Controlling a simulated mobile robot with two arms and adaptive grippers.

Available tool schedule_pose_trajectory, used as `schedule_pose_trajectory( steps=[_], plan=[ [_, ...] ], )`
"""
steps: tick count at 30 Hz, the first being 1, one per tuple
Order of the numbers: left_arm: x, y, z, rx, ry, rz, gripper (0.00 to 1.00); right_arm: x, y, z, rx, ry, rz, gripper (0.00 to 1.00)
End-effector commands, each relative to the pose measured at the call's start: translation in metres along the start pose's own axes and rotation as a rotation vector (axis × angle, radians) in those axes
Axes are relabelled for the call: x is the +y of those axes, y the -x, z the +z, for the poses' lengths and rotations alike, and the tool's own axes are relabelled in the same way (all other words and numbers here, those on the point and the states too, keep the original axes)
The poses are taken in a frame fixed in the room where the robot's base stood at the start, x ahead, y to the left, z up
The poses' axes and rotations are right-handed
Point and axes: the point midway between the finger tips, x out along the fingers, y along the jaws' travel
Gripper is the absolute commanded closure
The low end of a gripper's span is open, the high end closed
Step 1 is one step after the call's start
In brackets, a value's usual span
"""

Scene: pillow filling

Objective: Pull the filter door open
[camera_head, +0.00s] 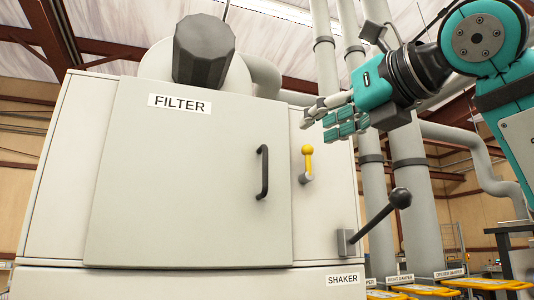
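The filter door (185,190) is a large pale grey panel on the front of the cabinet and looks closed. A "FILTER" label (180,103) is at its top. A black vertical bar handle (264,173) is on its right side. A yellow lever with a round knob (308,158) stands upright on the cabinet just right of the door. My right gripper (318,122) is in the air above and to the right of the handle, touching neither handle nor lever as far as I see. Its fingers overlap in this view, so their opening is unclear. My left gripper is out of view.
A black-knobbed shaker lever (378,217) sticks out at the cabinet's lower right, above the "SHAKER" label (342,279). Grey vertical pipes (408,200) and yellow damper parts (430,290) stand to the right. A dark motor housing (204,48) tops the cabinet.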

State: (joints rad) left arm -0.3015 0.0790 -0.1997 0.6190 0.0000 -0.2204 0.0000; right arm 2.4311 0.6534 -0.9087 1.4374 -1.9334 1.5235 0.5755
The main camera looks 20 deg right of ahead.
Motion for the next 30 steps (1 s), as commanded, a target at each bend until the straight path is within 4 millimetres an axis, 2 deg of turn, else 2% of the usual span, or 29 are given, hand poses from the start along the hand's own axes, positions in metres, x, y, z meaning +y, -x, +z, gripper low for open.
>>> schedule_pose_trajectory(
  steps=[2, 5, 21, 24, 30],
  plan=[
    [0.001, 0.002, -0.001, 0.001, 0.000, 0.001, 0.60, -0.004, -0.001, 0.002, 0.001, -0.003, -0.017, 0.66],
    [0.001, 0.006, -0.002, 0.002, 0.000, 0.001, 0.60, -0.004, -0.011, 0.003, 0.003, -0.002, -0.017, 0.66],
    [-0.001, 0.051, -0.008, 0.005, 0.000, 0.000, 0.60, -0.004, -0.125, 0.006, 0.003, -0.002, -0.012, 0.66],
    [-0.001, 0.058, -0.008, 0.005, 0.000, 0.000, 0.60, -0.004, -0.143, 0.004, 0.004, -0.002, -0.012, 0.66],
    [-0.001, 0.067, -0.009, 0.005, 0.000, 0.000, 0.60, -0.004, -0.165, 0.003, 0.001, -0.002, -0.012, 0.66]
  ],
)
